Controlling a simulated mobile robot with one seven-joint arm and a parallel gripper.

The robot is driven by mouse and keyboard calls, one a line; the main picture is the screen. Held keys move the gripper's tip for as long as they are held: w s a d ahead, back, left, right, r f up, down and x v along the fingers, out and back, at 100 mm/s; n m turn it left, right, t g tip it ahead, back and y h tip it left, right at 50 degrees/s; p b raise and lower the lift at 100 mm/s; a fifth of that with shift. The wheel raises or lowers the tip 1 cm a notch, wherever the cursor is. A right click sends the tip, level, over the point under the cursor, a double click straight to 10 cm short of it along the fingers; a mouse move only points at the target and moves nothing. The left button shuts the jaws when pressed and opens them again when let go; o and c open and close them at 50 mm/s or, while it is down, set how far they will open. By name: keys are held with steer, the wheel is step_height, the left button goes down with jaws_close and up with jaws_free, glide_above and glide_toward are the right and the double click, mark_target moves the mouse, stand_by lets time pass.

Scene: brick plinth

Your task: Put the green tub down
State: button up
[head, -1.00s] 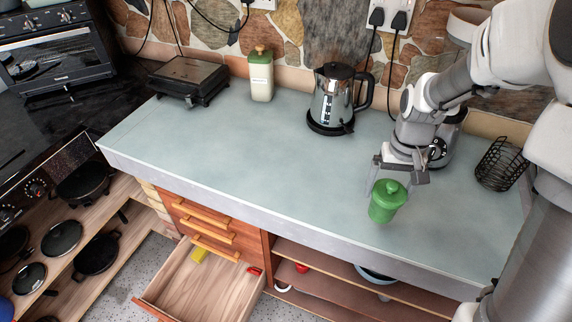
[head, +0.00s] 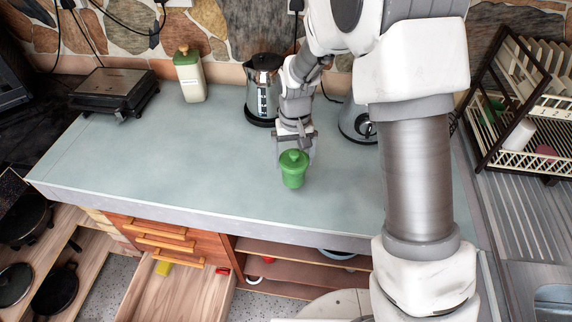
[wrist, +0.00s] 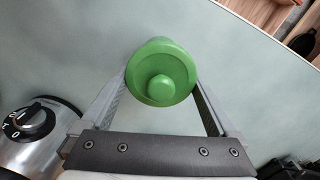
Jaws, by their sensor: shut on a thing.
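The green tub (head: 293,170) has a round lid with a knob and is upright at the middle of the pale blue-green counter (head: 190,160). My gripper (head: 295,160) is shut on it, with one finger on each side. In the wrist view the green tub (wrist: 160,72) sits between the fingers of my gripper (wrist: 162,88), seen from above. Whether its base touches the counter or is slightly above it, I cannot tell.
A steel kettle (head: 262,90), a cream bottle (head: 190,76) and a sandwich press (head: 115,92) stand along the back. A steel appliance (head: 357,124) is partly behind my arm. A dish rack (head: 530,110) is at right. The counter's left half is clear. An open drawer (head: 180,295) juts out below.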

steer(key=shift+w+a+f, duration=0.5)
steer(key=shift+a+f, duration=0.1)
steer(key=shift+a, duration=0.1)
steer(key=shift+f+p, duration=0.4)
steer(key=shift+f, duration=1.5)
steer(key=shift+f, duration=0.15)
steer(key=o, duration=1)
steer(key=shift+c, duration=0.2)
step_height(320, 180, up, 12)
steer(key=shift+r+b, duration=0.25)
steer(key=shift+b, duration=0.15)
